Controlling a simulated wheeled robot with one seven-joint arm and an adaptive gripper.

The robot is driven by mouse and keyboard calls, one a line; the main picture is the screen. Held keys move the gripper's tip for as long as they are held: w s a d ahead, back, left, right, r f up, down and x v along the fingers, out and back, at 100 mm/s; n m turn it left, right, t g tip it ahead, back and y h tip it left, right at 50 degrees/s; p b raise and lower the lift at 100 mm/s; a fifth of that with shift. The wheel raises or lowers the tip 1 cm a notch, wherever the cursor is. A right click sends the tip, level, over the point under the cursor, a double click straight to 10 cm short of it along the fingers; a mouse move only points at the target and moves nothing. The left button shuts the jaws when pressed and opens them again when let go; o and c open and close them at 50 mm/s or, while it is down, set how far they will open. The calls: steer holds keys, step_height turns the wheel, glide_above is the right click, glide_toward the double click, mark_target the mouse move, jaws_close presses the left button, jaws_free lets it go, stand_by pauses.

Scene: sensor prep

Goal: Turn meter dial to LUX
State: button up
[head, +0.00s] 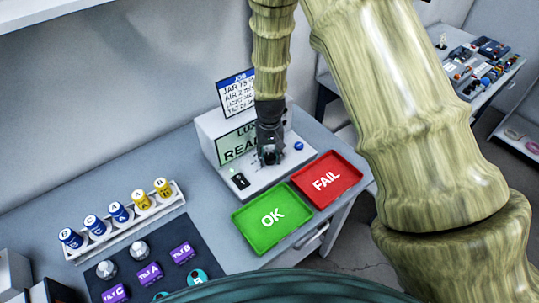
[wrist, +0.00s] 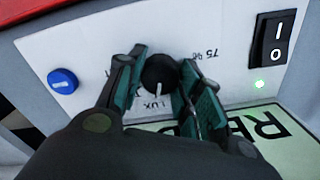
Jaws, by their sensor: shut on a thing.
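The light meter (head: 210,135) is a white box with a sloped front on the bench. Its black round dial (wrist: 160,72) sits between my fingers in the wrist view. The dial's white pointer mark points down in that picture, at the LUX label on the panel. My gripper (wrist: 160,82) is shut on the dial, one dark green finger on each side. In the head view my gripper (head: 269,152) covers the dial. The green display (head: 238,145) shows LUX and a second line starting with REA, partly hidden by my gripper.
Beside the dial are a blue button (wrist: 62,80) and a black rocker switch (wrist: 272,42) with a lit green light. A green OK tray (head: 272,217) and a red FAIL tray (head: 326,180) lie in front. A rack (head: 125,222) of labelled jars stands left.

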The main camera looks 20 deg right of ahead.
mark_target(269, 157)
stand_by(0.3)
steer(key=o, duration=1)
steer(key=shift+o, duration=0.2)
steer(key=shift+r, duration=0.15)
step_height(269, 157, up, 12)
steer(key=shift+a+f, duration=0.1)
steer(key=shift+f, duration=0.1)
